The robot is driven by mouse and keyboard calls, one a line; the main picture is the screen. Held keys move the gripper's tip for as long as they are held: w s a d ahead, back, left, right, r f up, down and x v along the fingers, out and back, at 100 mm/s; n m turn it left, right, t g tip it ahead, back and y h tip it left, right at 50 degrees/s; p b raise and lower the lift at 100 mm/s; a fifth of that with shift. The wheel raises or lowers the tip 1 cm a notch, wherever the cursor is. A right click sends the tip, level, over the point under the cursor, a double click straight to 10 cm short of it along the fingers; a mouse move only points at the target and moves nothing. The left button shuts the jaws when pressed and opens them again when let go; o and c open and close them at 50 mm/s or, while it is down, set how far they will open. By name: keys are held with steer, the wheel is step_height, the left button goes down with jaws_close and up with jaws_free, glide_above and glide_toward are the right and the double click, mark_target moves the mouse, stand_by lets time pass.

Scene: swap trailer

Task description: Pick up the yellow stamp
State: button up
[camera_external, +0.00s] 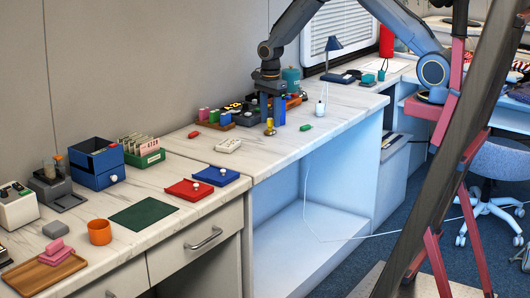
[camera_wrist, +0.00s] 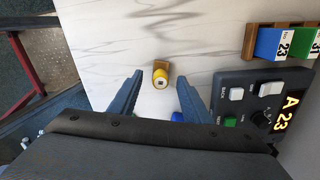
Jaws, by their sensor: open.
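The yellow stamp (camera_external: 270,127) stands on the white marble counter near its front edge, below my gripper. In the wrist view the yellow stamp (camera_wrist: 161,77) has a round yellow body with a tan part at one end. My gripper (camera_external: 272,119) points down over it with its two blue fingers apart. In the wrist view my gripper (camera_wrist: 160,77) is open and empty, and the stamp appears in line with the gap between the fingertips. I cannot tell whether the fingertips reach down beside it.
A dark control box (camera_wrist: 250,97) with buttons and an "A 23" display lies right of the fingers in the wrist view, near numbered blue and green blocks (camera_wrist: 283,42). A small green object (camera_external: 306,127) lies right of the stamp. A white remote-like device (camera_external: 228,145) lies to the left.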

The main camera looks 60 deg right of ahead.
mark_target(270, 128)
steer(key=shift+a+f+p, duration=0.1)
steer(key=shift+f+p, duration=0.3)
steer(key=shift+f, duration=1.3)
jaws_close()
steer(key=shift+r, duration=0.1)
